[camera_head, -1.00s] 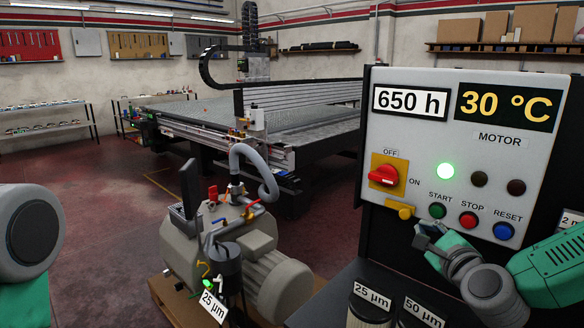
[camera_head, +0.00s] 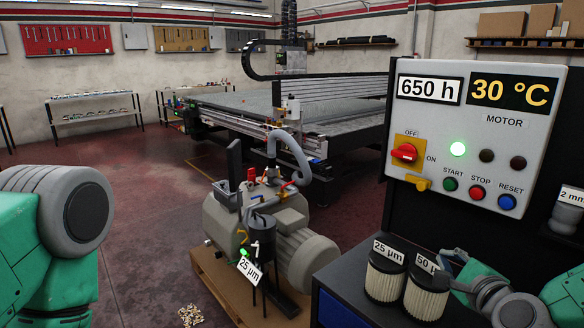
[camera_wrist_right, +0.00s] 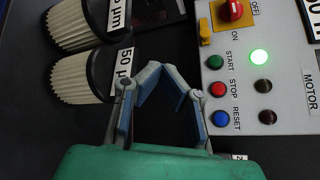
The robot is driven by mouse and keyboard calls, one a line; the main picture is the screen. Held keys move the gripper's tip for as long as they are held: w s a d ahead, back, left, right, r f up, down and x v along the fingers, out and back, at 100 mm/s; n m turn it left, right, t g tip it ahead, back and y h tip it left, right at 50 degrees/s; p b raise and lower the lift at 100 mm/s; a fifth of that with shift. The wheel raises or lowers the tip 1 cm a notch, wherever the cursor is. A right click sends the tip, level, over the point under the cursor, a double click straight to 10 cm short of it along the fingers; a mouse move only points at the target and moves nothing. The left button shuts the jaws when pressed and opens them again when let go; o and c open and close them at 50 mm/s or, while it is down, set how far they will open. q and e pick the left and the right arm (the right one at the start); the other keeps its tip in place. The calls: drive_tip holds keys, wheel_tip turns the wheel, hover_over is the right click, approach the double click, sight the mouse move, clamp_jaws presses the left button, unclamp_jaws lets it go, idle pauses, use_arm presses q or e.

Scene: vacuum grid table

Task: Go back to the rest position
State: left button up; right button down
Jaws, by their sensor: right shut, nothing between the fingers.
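My right gripper (camera_head: 447,260) is low at the right in the head view, beside the filter labelled 50 µm and below the control panel (camera_head: 478,130). In the right wrist view its fingers (camera_wrist_right: 160,71) are shut with nothing between them, apart from the panel buttons. My left arm shows at the left edge of the head view; its gripper is out of view.
Two filters, 25 µm (camera_head: 386,280) and 50 µm (camera_head: 426,300), stand on the dark cabinet near my right gripper. A vacuum pump (camera_head: 290,240) sits on a pallet at the centre. The large grid table (camera_head: 340,115) is behind. Open floor lies at the left.

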drive_tip(key=s+a+f+n+g+y+b, duration=0.1)
drive_tip(key=s+a+f+n+g, duration=0.3)
drive_tip(key=s+f+n, duration=0.45)
drive_tip(key=s+a+f+n+g+y+b, duration=0.1)
drive_tip(key=s+a+f+n+g+b, duration=0.25)
drive_tip(key=f, duration=0.85)
drive_tip(key=s+d+f+n+g+h, duration=0.1)
drive_tip(key=s+f+n, duration=0.3)
drive_tip(key=s, duration=0.4)
drive_tip(key=s+d+f+n+g, duration=0.1)
drive_tip(key=s+f+n+g, duration=0.3)
drive_tip(key=s, duration=0.4)
drive_tip(key=s+d+f+n+g+h+b, duration=0.1)
drive_tip(key=s+d+f+n+g, duration=0.1)
drive_tip(key=s+f+n, duration=0.2)
drive_tip(key=s, duration=0.3)
drive_tip(key=shift+s+h, duration=0.3)
drive_tip(key=shift+s, duration=0.1)
